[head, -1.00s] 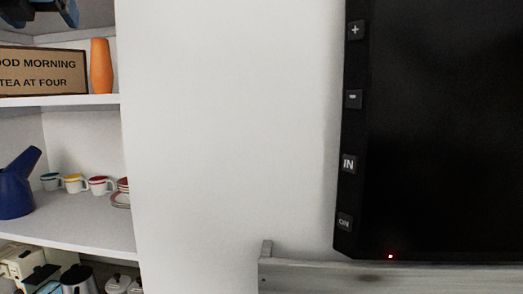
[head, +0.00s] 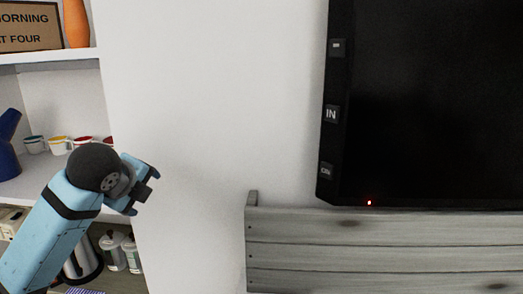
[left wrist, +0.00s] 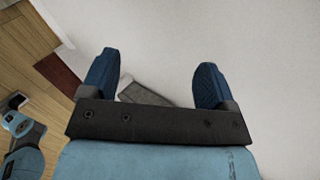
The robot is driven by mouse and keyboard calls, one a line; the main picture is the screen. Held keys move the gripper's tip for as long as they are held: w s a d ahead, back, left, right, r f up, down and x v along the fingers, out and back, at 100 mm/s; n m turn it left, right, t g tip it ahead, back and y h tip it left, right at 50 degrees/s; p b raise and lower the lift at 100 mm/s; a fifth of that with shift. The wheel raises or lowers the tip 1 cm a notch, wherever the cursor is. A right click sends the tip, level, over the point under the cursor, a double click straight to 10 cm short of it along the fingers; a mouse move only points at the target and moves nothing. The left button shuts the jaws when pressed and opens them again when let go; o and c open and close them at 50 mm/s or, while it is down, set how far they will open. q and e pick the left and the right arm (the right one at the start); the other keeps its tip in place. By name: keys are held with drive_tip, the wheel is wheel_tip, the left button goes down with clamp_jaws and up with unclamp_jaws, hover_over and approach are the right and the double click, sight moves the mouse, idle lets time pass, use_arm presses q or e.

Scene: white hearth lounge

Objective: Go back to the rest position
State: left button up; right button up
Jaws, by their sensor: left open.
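My left gripper (head: 146,184) is raised in front of the shelf at the left of the head view, its arm coming up from the lower left corner. In the left wrist view its two blue fingers (left wrist: 155,85) stand wide apart with nothing between them. Beyond them are the white wall and a grey object that I cannot make out. My right gripper is not in the head view.
A white shelf (head: 88,56) holds a sign (head: 30,28), an orange vase (head: 76,24), a blue pitcher (head: 8,150) and several cups (head: 60,145). A black screen (head: 430,100) is above grey planks (head: 380,250). Wooden floor (left wrist: 25,45) shows below.

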use_arm(q)
drive_tip(key=s+d+f+n+g, duration=0.1)
drive_tip(key=s+f+n, duration=0.2)
drive_tip(key=s+f, duration=0.35)
drive_tip(key=s+d+f+n+g+h, duration=0.1)
drive_tip(key=s+f+n, duration=0.25)
drive_tip(key=f, duration=0.55)
drive_tip(key=s+f+n+g, duration=0.1)
drive_tip(key=s+f+n, duration=0.25)
drive_tip(key=f, duration=0.35)
drive_tip(key=s+a+f+n+g, duration=0.1)
drive_tip(key=s+f+n+g, duration=0.1)
drive_tip(key=s+f+n, duration=0.65)
drive_tip(key=s+a+f+n+g, duration=0.1)
drive_tip(key=s+a+f+n, duration=0.15)
drive_tip(key=s, duration=1.05)
drive_tip(key=w+d+f+t+h, duration=0.1)
drive_tip(key=w+d+f+t, duration=0.1)
drive_tip(key=f, duration=0.5)
drive_tip(key=w+d+f+t+h, duration=0.1)
drive_tip(key=w+d+f+t, duration=0.2)
drive_tip(key=d+f+t, duration=0.2)
drive_tip(key=shift+w+f+m, duration=0.25)
drive_tip(key=shift+f+m, duration=0.15)
drive_tip(key=shift+f, duration=0.75)
